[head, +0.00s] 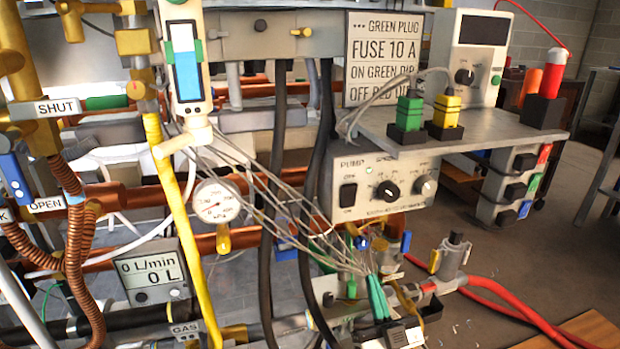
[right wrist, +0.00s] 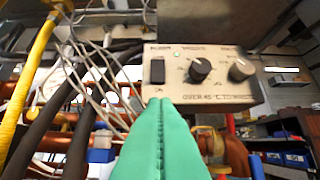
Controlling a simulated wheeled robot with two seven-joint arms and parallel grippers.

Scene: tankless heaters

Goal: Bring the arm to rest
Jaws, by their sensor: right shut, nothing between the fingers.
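My right gripper (head: 374,279) shows at the lower middle of the head view, below the white pump control box (head: 385,190). Its teal-green fingers are together and hold nothing. In the right wrist view the shut fingers (right wrist: 160,102) point up at the lower edge of the pump box (right wrist: 212,90), near its black rocker switch (right wrist: 157,71). I cannot tell whether they touch it. The pump box has two knobs and a small green light. My left gripper is not in view.
Grey wires (head: 285,205) and black hoses (head: 277,150) hang just left of the right gripper. A shelf (head: 480,130) above the pump box bears a green plug (head: 408,112) and a yellow plug (head: 446,110). A red hose (head: 510,305) runs right. Open floor lies at the right.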

